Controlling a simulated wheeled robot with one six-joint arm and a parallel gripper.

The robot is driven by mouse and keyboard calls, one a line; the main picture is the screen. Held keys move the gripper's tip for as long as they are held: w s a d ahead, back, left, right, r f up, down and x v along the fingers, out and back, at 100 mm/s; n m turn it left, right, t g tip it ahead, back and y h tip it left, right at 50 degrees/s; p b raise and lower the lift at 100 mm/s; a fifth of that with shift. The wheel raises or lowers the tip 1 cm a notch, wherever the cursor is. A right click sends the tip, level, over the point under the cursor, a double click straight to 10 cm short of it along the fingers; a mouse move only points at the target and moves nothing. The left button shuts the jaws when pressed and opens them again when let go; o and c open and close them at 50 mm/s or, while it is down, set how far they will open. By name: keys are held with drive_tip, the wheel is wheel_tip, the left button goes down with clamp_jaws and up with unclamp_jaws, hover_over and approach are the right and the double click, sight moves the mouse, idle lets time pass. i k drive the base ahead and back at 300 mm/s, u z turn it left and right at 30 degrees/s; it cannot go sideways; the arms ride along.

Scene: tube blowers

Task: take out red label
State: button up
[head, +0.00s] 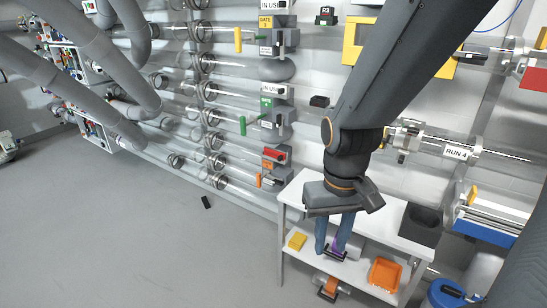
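A red block-like label (274,155) sits at the front of a unit on the wall, at the end of a clear tube left of the table. An orange piece (267,166) is just below it. My gripper (334,251) points down over the white table, right of and below the red label in the picture and well apart from it. Its two fingers are spread. A purple piece (338,243) with a black part shows between and behind the fingertips; I see no clear grip on it.
The white table (294,190) has a lower shelf with a yellow block (297,240) and an orange tray (385,272). Clear tubes with yellow, green and orange handles line the wall.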

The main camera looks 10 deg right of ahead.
sight(280, 156)
drive_tip(key=k, duration=0.65)
drive_tip(key=u, duration=0.5)
drive_tip(key=i, duration=1.2)
drive_tip(key=z, duration=0.9)
drive_tip(key=i, duration=0.45)
drive_tip(key=z, duration=0.4)
